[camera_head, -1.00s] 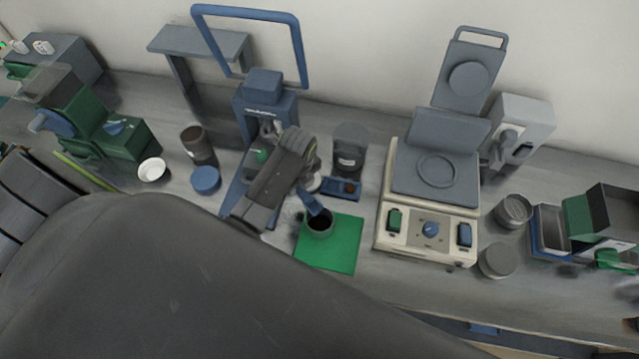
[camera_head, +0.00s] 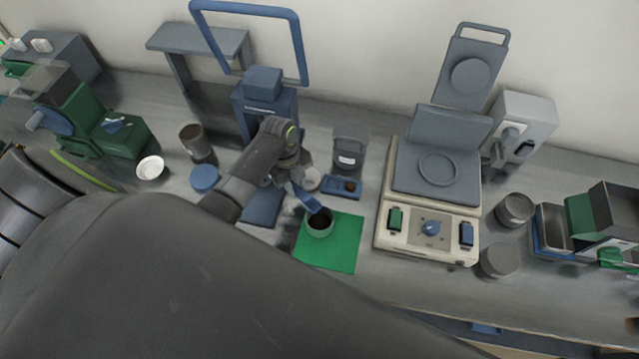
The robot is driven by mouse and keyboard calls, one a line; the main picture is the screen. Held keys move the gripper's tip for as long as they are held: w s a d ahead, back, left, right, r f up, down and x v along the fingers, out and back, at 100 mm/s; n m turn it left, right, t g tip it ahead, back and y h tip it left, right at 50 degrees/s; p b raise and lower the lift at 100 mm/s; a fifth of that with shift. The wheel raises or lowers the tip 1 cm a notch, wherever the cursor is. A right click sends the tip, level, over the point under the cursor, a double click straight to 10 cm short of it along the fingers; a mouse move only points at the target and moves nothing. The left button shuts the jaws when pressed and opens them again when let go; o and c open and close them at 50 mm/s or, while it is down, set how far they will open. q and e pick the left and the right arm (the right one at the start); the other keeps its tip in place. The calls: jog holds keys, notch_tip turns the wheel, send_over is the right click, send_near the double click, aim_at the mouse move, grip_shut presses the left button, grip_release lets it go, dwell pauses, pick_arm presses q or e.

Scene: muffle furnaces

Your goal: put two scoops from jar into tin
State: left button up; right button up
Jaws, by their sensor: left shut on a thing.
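My left gripper (camera_head: 291,199) is shut on a blue scoop (camera_head: 308,200). The scoop slants down to the right, its lower end at the mouth of a small round open container (camera_head: 319,230) on a green mat (camera_head: 343,245). That container, seemingly the tin, has a dark inside; whether powder is leaving the scoop is too small to tell. A taller dark open container (camera_head: 196,142), possibly the jar, stands to the left, with a round blue lid (camera_head: 205,178) in front of it. My right gripper is not in view.
A labelled dark jar-like container (camera_head: 349,153) stands behind a small blue tray (camera_head: 343,187). A blue-framed press (camera_head: 264,90) stands behind my wrist. A hotplate-like device (camera_head: 433,215) is right of the mat. A white dish (camera_head: 150,168) is at left.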

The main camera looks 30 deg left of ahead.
pick_arm(q)
jog(key=shift+d+r, duration=0.1)
jog(key=shift+r, duration=0.05)
jog(key=shift+d+p+v, duration=0.2)
jog(key=shift+p+v, duration=0.05)
jog(key=shift+v, duration=0.7)
jog(key=shift+d+p+v, duration=0.2)
jog(key=shift+v, duration=0.7)
jog(key=shift+s+r, duration=0.1)
jog(key=shift+s, duration=0.1)
jog(key=shift+o, duration=1.3)
jog(key=shift+c, duration=1.3)
